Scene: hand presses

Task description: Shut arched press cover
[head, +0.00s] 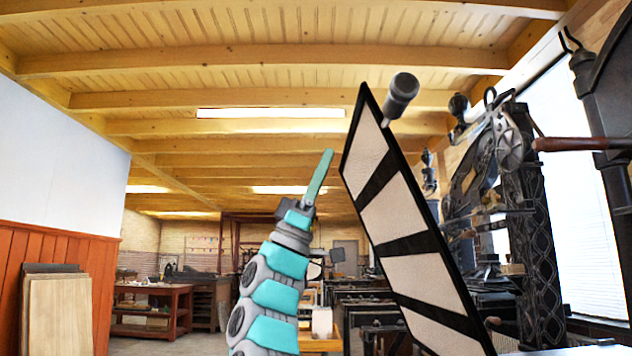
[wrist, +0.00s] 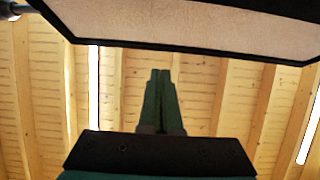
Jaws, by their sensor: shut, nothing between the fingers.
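The press cover (head: 393,212) is a black-framed panel with pale rectangles, raised and steeply tilted, its top edge leaning left in the head view. A dark cylindrical handle (head: 402,92) sticks out near its top corner. My gripper (head: 322,176) is shut and empty, pointing up, just left of the panel's upper part; a gap shows between them. In the wrist view the closed fingers (wrist: 161,88) point at the ceiling, and the cover (wrist: 180,25) spans the top of the picture. The handle (wrist: 8,10) shows at its upper left corner. The cover's lower end is cut off.
A dark iron press (head: 530,210) with a lattice-patterned column stands right of the cover. Another black machine with a brown wooden handle (head: 580,144) is at the right edge. A reddish workbench (head: 150,305) and wooden boards (head: 57,312) are at left. Air left of my arm is free.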

